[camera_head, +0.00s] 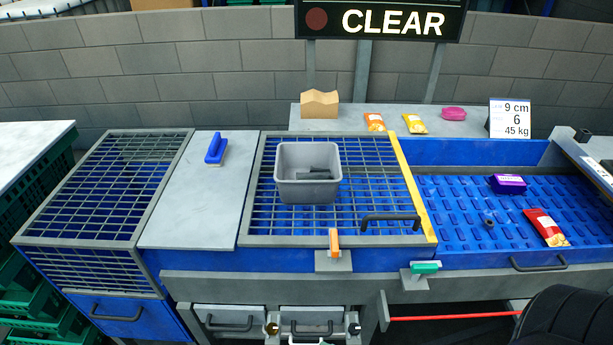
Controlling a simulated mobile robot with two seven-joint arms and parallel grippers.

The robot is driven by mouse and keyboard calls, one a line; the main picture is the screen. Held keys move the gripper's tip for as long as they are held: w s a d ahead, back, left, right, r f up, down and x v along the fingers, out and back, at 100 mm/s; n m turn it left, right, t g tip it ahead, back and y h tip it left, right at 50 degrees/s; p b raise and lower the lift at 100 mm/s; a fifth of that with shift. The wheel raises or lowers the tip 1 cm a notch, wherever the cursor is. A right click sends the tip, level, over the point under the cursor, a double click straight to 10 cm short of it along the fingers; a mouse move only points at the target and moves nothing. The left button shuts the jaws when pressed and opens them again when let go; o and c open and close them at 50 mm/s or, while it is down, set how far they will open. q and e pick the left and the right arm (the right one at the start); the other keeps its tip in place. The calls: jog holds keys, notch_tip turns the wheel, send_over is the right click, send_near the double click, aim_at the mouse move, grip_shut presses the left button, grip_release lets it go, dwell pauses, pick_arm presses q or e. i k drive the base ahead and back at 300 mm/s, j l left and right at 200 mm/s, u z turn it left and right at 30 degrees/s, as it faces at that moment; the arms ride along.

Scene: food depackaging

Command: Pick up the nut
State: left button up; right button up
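A small dark nut-like piece (489,223) lies on the blue studded bed (455,215) at the right. It is too small to make out its hole or edges clearly. A red snack packet (546,227) lies to its right and a purple package (508,184) lies behind it, both apart from it. Neither of my grippers can be made out in the head view. A large black rounded shape at the lower right corner is cut off by the frame, and no fingers show on it.
A grey bin (307,190) with dark pieces inside stands on the middle grating. A yellow bar (412,190) edges the blue bed on the left. Several packets lie on the rear shelf (350,125). A blue-handled tool (215,148) rests on the grey plate (190,205). A sign reads CLEAR.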

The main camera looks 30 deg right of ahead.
aim_at(488, 223)
jog(key=z, duration=2.3)
jog(key=l+u, duration=0.1)
jog(key=u, duration=1.55)
jog(key=l, duration=0.45)
jog(key=k+l, duration=0.1)
jog(key=l, duration=0.4)
